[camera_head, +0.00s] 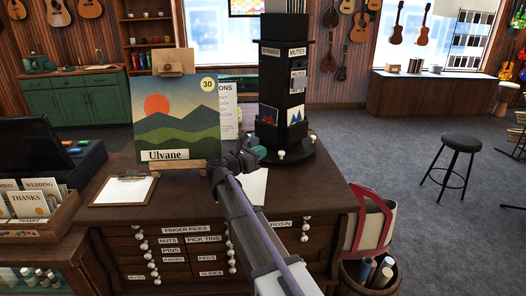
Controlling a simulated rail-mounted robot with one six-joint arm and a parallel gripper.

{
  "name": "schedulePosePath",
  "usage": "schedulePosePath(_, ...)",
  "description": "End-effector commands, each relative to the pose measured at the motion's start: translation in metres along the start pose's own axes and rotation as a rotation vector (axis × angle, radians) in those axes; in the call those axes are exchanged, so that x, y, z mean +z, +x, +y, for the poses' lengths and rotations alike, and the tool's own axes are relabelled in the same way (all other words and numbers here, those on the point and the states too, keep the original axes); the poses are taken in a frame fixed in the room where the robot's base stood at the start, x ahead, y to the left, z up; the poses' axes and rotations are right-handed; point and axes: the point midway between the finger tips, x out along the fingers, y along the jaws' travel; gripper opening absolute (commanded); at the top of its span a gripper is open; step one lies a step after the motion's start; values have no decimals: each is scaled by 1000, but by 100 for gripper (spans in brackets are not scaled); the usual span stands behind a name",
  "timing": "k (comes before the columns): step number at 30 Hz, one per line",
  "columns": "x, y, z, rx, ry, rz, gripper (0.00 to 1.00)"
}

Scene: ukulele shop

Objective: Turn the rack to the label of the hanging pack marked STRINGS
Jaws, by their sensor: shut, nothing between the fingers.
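The rack (286,30) is a dark upright tower on a round base at the back of the wooden counter. White knobs stick out around the base (285,151). Its right face has a label reading MUTES (297,51) above small hanging packs (296,117). A label on its left face (270,51) is too small to read surely. I see no label reading STRINGS on the faces in view. My gripper (243,152) is shut and empty, just left of the rack's base. I cannot tell whether it touches a knob.
A landscape picture marked Ulvane (176,115) stands on an easel left of my gripper. A clipboard (125,190) lies left on the counter (185,205). A partly hidden sign (228,110) stands behind. A red-and-cream bag (371,225) hangs at the counter's right end.

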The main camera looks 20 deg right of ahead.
Motion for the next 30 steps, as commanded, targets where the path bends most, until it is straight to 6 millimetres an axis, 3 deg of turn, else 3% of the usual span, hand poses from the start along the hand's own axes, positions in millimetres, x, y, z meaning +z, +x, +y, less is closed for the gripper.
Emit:
schedulePosePath(9, 0, 71, 1, -3, 0, -1, 0)
schedulePosePath(15, 0, 105, 1, 0, -1, -1, 0)
schedulePosePath(20, 0, 117, 0, 0, -1, -1, 0)
schedulePosePath(30, 0, 118, 0, 1, -1, -1, 0)
